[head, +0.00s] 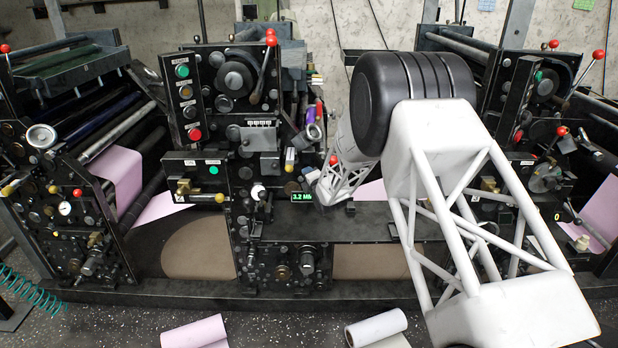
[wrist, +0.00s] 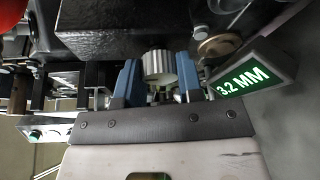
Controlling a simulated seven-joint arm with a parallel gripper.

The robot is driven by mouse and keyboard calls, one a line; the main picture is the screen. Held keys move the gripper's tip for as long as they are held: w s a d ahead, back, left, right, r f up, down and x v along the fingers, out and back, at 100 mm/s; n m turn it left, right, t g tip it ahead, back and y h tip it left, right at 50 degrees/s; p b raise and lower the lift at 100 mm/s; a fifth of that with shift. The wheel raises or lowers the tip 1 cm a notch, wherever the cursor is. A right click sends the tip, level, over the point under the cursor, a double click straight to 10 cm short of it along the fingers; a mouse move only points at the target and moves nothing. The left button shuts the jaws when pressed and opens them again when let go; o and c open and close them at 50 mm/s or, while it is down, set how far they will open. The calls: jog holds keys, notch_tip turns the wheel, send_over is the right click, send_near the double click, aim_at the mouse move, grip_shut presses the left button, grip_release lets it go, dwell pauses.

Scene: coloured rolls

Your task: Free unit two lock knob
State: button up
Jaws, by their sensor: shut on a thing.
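A silver ribbed knob (wrist: 158,66) shows in the wrist view, on the dark machine face. My gripper (wrist: 157,80) has its two blue fingers on either side of the knob and is shut on it. A lit green display reading 3.2 MM (wrist: 246,83) sits just right of the fingers. In the head view the same display (head: 302,197) shows on the middle machine unit (head: 262,217), beside the end of my arm. The knob cannot be made out in the head view, where small parts and my arm crowd that spot.
A dark block (wrist: 120,25) overhangs the knob in the wrist view. A red-tipped lever (head: 265,70) and several buttons and knobs stand out from the middle unit. A pink roll (head: 195,332) and a white roll (head: 377,328) lie on the floor in front.

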jog(key=o, duration=0.9)
jog(key=shift+s, duration=0.15)
jog(key=shift+v, duration=3.8)
jog(key=s+d+r+m+g+h, duration=0.3)
jog(key=s+d+r+m, duration=0.35)
jog(key=s+r, duration=0.4)
jog(key=s+d+r+m+g+h, duration=0.3)
jog(key=s+d+r+m, duration=0.3)
jog(key=s+r, duration=0.4)
jog(key=s+d+m+g, duration=0.1)
jog(key=s+m, duration=0.3)
jog(key=s, duration=0.9)
jog(key=s+d+r+m+g, duration=0.1)
jog(key=s+m+g, duration=0.2)
jog(key=s, duration=1)
jog(key=s+d+r+m+g, duration=0.1)
jog(key=s+m+g, duration=0.2)
jog(key=s, duration=1)
jog(key=shift+s+d+m, duration=0.1)
jog(key=shift+s+m, duration=0.1)
jog(key=shift+m, duration=0.6)
jog(key=shift+s+d+m, duration=0.1)
jog(key=shift+s+m, duration=0.1)
jog(key=shift+m, duration=0.55)
